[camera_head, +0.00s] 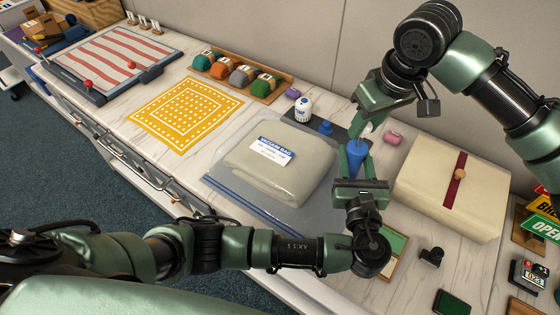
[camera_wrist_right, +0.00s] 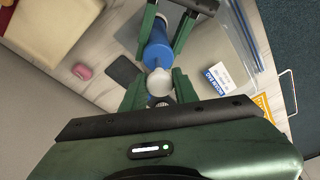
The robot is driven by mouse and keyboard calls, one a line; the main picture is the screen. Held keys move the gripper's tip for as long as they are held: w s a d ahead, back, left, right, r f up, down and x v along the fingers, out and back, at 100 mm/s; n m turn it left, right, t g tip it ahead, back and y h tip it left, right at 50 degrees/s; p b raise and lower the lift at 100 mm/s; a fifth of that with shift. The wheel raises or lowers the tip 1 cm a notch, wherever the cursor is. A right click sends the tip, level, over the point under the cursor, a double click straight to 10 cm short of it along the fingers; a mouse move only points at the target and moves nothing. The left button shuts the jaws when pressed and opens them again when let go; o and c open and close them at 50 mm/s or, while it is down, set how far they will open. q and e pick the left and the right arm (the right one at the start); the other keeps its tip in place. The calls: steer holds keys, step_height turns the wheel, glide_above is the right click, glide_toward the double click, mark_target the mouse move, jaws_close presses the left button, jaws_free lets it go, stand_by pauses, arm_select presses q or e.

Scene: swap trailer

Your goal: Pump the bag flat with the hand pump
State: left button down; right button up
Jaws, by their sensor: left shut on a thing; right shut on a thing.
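The vacuum bag (camera_head: 312,172) lies on the counter, clear with a puffy pale filling and a white-and-blue label. Its label also shows in the right wrist view (camera_wrist_right: 220,78). The blue hand pump (camera_head: 356,158) is right of the bag. My left gripper (camera_head: 357,160) is shut on the pump's blue body, which also shows in the right wrist view (camera_wrist_right: 157,48). My right gripper (camera_wrist_right: 157,88) is shut on the pale rounded knob (camera_wrist_right: 158,80) at the pump's end. Whether the pump joins the bag is hidden by my grippers.
A cream box with a red band (camera_head: 450,190) stands close on the right. A yellow dotted cloth (camera_head: 185,112) lies left. A black block (camera_head: 431,257) sits in front.

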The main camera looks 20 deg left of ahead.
mark_target(363, 136)
step_height(363, 136, down, 3)
steer(key=shift+d, duration=0.1)
steer(key=shift+w+r, duration=0.1)
steer(key=shift+r, duration=4)
step_height(363, 136, down, 8)
steer(key=shift+f, duration=0.1)
steer(key=shift+r, duration=0.25)
